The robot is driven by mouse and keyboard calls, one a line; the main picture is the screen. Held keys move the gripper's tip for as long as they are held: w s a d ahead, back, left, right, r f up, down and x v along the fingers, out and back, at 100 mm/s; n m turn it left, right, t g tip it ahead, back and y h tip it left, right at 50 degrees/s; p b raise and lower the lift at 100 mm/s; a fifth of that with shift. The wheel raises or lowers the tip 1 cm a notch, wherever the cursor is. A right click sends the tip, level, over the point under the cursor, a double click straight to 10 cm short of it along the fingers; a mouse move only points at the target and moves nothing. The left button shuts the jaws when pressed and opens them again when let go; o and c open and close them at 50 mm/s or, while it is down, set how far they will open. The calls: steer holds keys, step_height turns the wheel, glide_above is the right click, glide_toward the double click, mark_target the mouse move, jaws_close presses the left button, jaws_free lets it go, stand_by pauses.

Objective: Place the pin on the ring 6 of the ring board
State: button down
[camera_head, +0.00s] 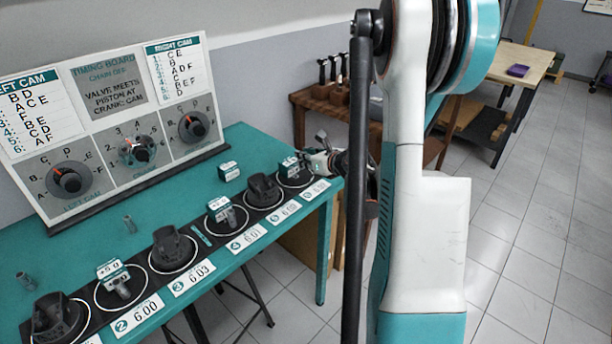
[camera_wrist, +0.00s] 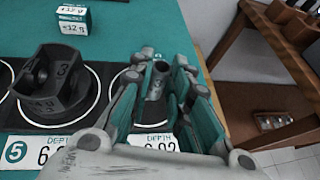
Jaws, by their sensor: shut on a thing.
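The pin (camera_wrist: 160,76) is a small grey hollow cylinder, seen upright between my fingers in the wrist view. My gripper (camera_wrist: 158,92) is shut on it, with teal-padded fingers on both sides. Ring 6 (camera_wrist: 116,84) is a white circle on the black strip, partly hidden under my gripper. The pin is over or at the ring's right part; I cannot tell whether it touches the board. In the head view my gripper (camera_head: 300,164) is at the far end of the ring board (camera_head: 205,262), by ring 6's label (camera_head: 315,190), and the pin cannot be made out.
A black piston (camera_wrist: 58,84) stands on ring 5, close to the left of my gripper. A teal and white box (camera_wrist: 72,24) lies behind it. The timing board (camera_head: 120,110) stands at the back. A wooden bench (camera_wrist: 265,100) is to the right.

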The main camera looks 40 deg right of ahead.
steer(key=shift+f+b, duration=0.85)
steer(key=shift+f, duration=1.55)
steer(key=shift+f, duration=0.15)
steer(key=c, duration=1.5)
jaws_free()
steer(key=shift+r, duration=0.3)
steer(key=p+v, duration=0.3)
steer(key=v, duration=0.9)
steer(key=shift+f, duration=0.15)
